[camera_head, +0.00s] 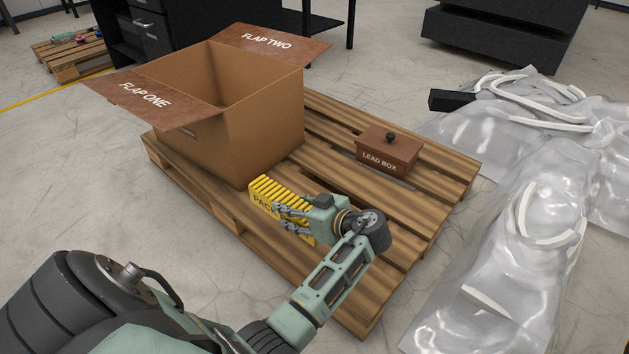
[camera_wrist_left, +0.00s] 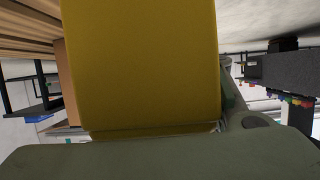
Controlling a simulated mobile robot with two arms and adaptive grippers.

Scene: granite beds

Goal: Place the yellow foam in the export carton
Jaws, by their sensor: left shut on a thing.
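The yellow foam (camera_head: 264,196), a ridged block with partly covered lettering, is at the near side of the pallet, just in front of the export carton (camera_head: 262,125). My left gripper (camera_head: 287,215) is shut on the foam. In the left wrist view the foam (camera_wrist_left: 140,65) fills the middle of the picture, close to the camera. The carton is brown and open at the top, with FLAP ONE (camera_head: 143,95) folded out to the left and FLAP TWO (camera_head: 268,41) folded out at the back. I cannot tell whether the foam touches the pallet. My right gripper is not in view.
The wooden pallet (camera_head: 330,125) carries the carton and a brown lidded lead box (camera_head: 388,152) to its right. Clear plastic sheeting with white strips (camera_head: 510,235) lies on the floor at the right. Black furniture (camera_head: 505,30) stands behind. The pallet's near right part is bare.

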